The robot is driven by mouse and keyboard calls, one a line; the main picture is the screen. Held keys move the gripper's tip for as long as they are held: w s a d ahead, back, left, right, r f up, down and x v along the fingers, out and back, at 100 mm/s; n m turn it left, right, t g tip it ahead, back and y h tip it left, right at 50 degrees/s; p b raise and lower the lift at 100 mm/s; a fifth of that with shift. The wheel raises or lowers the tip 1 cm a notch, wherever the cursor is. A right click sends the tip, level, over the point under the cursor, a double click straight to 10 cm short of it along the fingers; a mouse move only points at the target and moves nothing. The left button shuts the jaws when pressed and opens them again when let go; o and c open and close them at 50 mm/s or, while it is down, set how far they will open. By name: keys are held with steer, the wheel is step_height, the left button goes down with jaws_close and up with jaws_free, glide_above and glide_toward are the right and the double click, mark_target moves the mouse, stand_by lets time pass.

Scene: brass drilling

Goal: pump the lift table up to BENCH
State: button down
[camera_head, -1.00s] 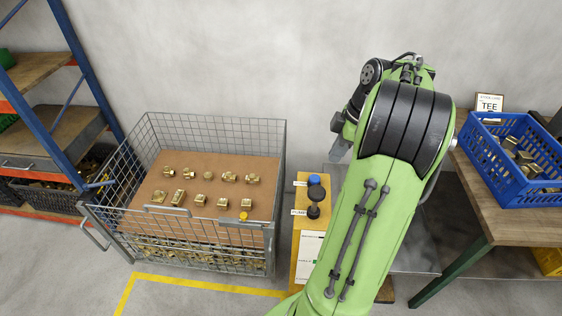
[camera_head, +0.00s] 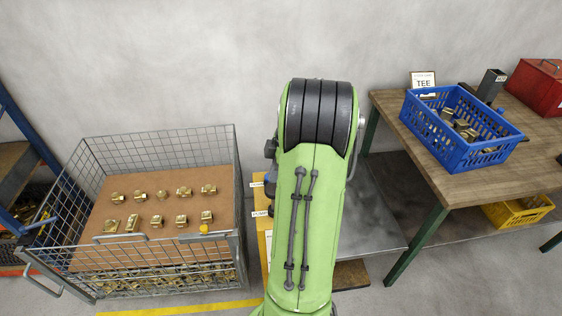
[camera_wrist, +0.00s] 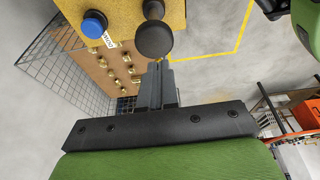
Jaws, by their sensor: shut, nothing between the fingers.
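The yellow control post (camera_head: 264,240) stands right of the wire mesh crate, mostly hidden behind my arm. In the wrist view, its yellow top (camera_wrist: 123,12) carries a round black knob (camera_wrist: 153,38) and a blue button (camera_wrist: 93,24) with a small white label between them. My gripper (camera_wrist: 158,68) is shut and empty, its tips just below the black knob in the picture. I cannot tell whether they touch it. My gripper is hidden behind my arm in the head view. I cannot make out the lift table for certain.
The mesh crate (camera_head: 238,190) holds brass fittings on a brown board, with more below. A wooden bench (camera_head: 455,190) at right bears a blue crate (camera_head: 462,150) by a TEE sign (camera_head: 423,82) and a red box (camera_head: 540,85). A grey surface (camera_head: 385,205) lies between.

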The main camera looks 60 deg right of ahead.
mark_target(273, 189)
step_height(273, 189, down, 3)
steer(key=shift+d+f, duration=0.15)
steer(key=shift+f, duration=0.05)
